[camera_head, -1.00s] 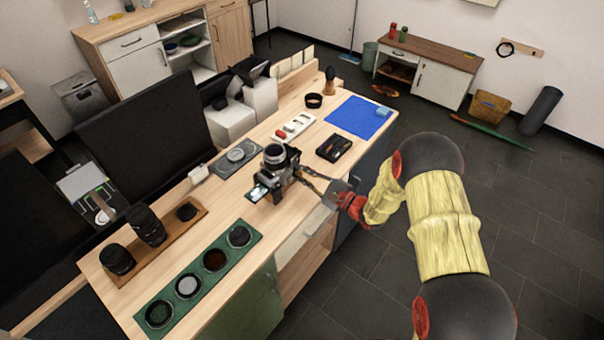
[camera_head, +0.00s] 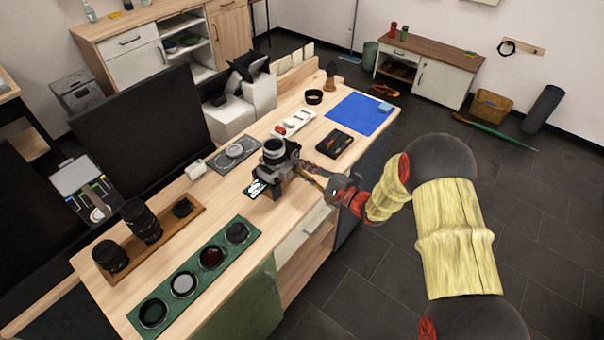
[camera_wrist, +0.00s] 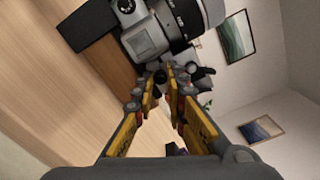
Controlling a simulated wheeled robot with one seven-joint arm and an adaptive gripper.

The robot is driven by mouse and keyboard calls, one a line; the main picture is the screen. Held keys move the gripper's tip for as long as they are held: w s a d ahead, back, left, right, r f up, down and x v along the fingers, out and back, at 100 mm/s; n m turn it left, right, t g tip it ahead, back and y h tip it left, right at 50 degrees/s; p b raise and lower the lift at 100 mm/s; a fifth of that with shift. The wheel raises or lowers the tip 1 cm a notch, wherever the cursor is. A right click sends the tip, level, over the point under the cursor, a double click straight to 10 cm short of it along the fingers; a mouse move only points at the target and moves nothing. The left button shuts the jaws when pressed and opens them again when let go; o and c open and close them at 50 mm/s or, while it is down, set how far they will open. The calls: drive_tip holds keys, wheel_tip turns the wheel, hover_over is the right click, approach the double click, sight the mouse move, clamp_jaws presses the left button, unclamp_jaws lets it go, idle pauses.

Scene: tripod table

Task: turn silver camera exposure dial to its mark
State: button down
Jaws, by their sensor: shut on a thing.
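The silver and black camera (camera_head: 273,168) stands on the wooden workbench with its lens upward. In the wrist view its silver body (camera_wrist: 145,35) and black lens (camera_wrist: 180,20) fill the top. My gripper (camera_head: 299,171) reaches the camera's right side from the right. In the wrist view, my gripper's yellow-sided fingers (camera_wrist: 162,80) converge at the camera's lower edge, closed on a small dark round part that I take for the exposure dial (camera_wrist: 160,75). The fingertips hide most of it. The mark cannot be made out.
A green tray (camera_head: 155,315) of round filters and a wooden lens holder (camera_head: 160,235) are at the front left. A grey plate (camera_head: 222,163), a black case (camera_head: 334,142) and a blue mat (camera_head: 372,113) lie farther back. Black monitors line the left side.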

drive_tip(key=shift+n+b, duration=2.1)
drive_tip(key=shift+b, duration=0.25)
drive_tip(key=c, duration=2.1)
unclamp_jaws()
drive_tip(key=shift+o, duration=0.2)
drive_tip(key=shift+s+d, duration=0.1)
drive_tip(key=v, duration=1.1)
drive_tip(key=shift+s+d, duration=0.25)
drive_tip(key=shift+s, duration=0.05)
